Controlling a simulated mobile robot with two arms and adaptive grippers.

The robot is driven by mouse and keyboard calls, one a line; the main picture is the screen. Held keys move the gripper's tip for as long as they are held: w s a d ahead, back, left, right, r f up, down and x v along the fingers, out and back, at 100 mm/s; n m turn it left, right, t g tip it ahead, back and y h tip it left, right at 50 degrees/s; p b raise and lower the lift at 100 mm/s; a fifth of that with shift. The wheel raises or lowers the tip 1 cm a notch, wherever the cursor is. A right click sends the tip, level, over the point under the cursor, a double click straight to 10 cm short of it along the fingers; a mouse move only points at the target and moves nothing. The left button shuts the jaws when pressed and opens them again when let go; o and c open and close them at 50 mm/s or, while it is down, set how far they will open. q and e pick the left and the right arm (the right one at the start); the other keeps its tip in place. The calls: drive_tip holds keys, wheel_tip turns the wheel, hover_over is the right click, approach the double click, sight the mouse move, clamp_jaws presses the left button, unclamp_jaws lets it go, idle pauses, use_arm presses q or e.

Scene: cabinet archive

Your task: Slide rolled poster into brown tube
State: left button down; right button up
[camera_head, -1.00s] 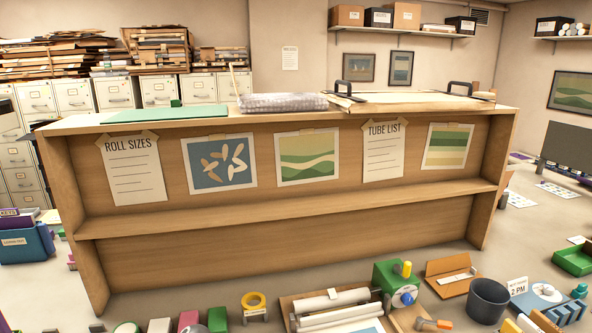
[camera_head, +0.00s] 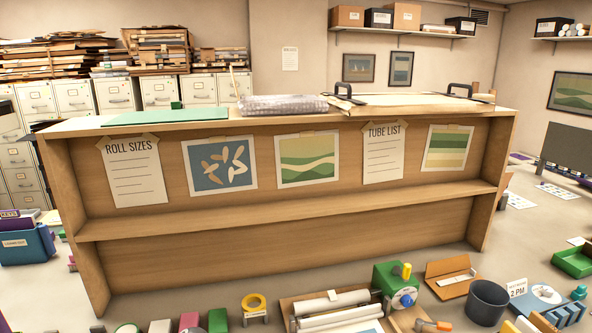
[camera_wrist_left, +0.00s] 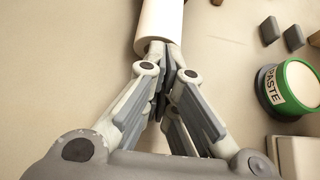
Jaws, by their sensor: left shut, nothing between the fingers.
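In the left wrist view my left gripper (camera_wrist_left: 165,75) is shut and empty. A white cylinder (camera_wrist_left: 160,22) lies just beyond its fingertips and runs out of the top of the picture. I cannot tell whether it is the rolled poster, or whether the fingertips touch it. In the head view white rolls (camera_head: 335,302) lie in a shallow tray at the bottom centre. I cannot pick out the brown tube in either view. My right gripper is not in view.
A wide wooden shelf unit (camera_head: 280,258) fills the head view. A green machine (camera_head: 388,277), an open brown box (camera_head: 452,279) and a dark bin (camera_head: 487,302) stand in front. In the wrist view a green paste tub (camera_wrist_left: 296,84) is at the right; the left side is clear.

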use_arm(q)
drive_tip(key=shift+w+d+r, duration=0.1)
drive_tip(key=shift+w+d, duration=0.15)
drive_tip(key=shift+d, duration=0.6)
drive_tip(key=shift+w+d+p, duration=0.2)
drive_tip(key=shift+d+p, duration=0.05)
drive_tip(key=shift+d, duration=0.75)
drive_tip(key=shift+w+d+p, duration=0.2)
drive_tip(key=shift+d, duration=0.75)
